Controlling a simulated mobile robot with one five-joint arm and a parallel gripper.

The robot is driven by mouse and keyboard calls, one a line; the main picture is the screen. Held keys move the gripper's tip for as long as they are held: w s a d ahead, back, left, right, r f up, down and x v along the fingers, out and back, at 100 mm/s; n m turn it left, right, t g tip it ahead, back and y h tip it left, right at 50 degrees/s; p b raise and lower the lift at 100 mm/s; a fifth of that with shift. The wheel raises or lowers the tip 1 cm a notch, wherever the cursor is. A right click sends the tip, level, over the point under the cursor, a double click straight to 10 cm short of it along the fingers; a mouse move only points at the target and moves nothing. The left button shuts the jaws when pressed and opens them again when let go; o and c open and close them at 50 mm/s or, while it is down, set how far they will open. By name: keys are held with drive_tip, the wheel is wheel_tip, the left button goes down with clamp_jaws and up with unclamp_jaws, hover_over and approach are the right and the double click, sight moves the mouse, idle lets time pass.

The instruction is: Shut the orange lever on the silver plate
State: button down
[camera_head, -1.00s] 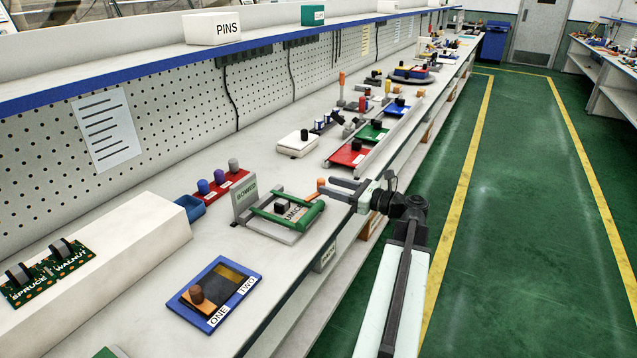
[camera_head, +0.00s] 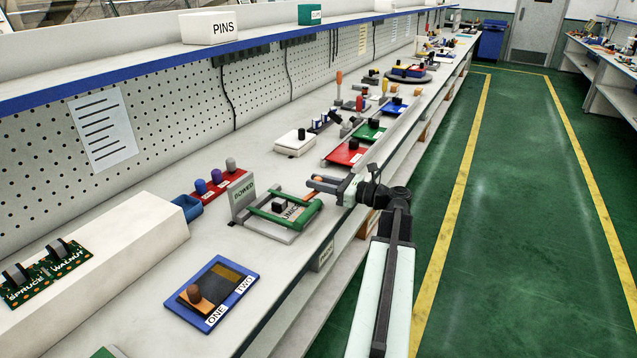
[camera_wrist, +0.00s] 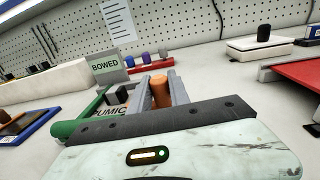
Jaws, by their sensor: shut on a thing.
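The orange lever (camera_head: 318,179) shows as a small orange tip at my gripper in the head view. In the wrist view the upright orange cylinder (camera_wrist: 160,91) stands between my two grey fingers. My gripper (camera_head: 325,184) is shut on it, at the right end of the clamp fixture near the bench edge. The fixture's silver plate (camera_head: 270,232) lies flat on the bench, under a green bar frame (camera_head: 308,212) and a black knob (camera_head: 280,205). My fingers and palm hide the lever's lower part and how it joins the plate.
A grey upright sign reading BOWED (camera_head: 243,200) stands at the fixture's left. A red plate (camera_head: 346,154) lies behind my gripper, and a blue tray marked ONE and TWO (camera_head: 213,293) lies in front. A red rack (camera_head: 228,185) holds several pegs. The aisle is clear.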

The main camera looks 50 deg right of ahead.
drive_tip(key=shift+w+d+n+g+y, duration=0.1)
drive_tip(key=shift+w+n+g+y, duration=0.15)
drive_tip(key=shift+n+y, duration=0.25)
drive_tip(key=shift+w+d+n+g+y, duration=0.1)
drive_tip(key=shift+n+g+y, duration=0.2)
drive_tip(key=shift+y, duration=0.4)
drive_tip(key=shift+s+a+n+y, duration=0.1)
drive_tip(key=shift+a+n+y, duration=0.1)
drive_tip(key=shift+n+y, duration=0.15)
drive_tip(key=c, duration=1.2)
unclamp_jaws()
drive_tip(key=v, duration=0.8)
drive_tip(key=shift+r, duration=0.1)
